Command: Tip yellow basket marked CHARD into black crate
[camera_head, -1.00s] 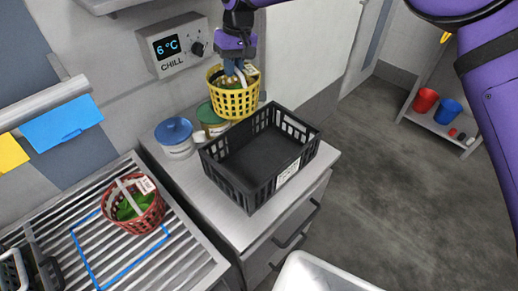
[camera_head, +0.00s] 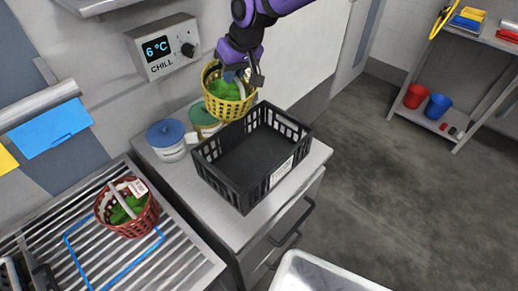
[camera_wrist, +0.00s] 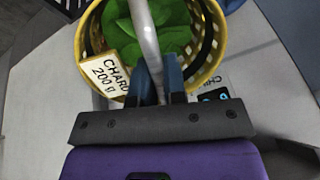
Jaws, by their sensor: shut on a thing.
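The yellow basket (camera_head: 226,105) with green leaves hangs from my gripper (camera_head: 240,74) above the back left edge of the black crate (camera_head: 231,187). In the wrist view the basket (camera_wrist: 214,47) carries a white tag reading CHARD 200 g (camera_wrist: 108,75). My gripper (camera_wrist: 159,84) is shut on the basket's pale handle, between its two blue fingers. The basket is tilted a little in the head view, with the leaves still inside. The black crate stands on the grey counter, and the part of its inside that shows looks empty.
Two lidded tubs, one blue (camera_head: 167,138) and one green (camera_head: 203,117), stand close behind the crate. A red basket (camera_head: 127,207) with greens sits on the ribbed drainer at left. The chill control box (camera_head: 164,47) is on the wall nearby.

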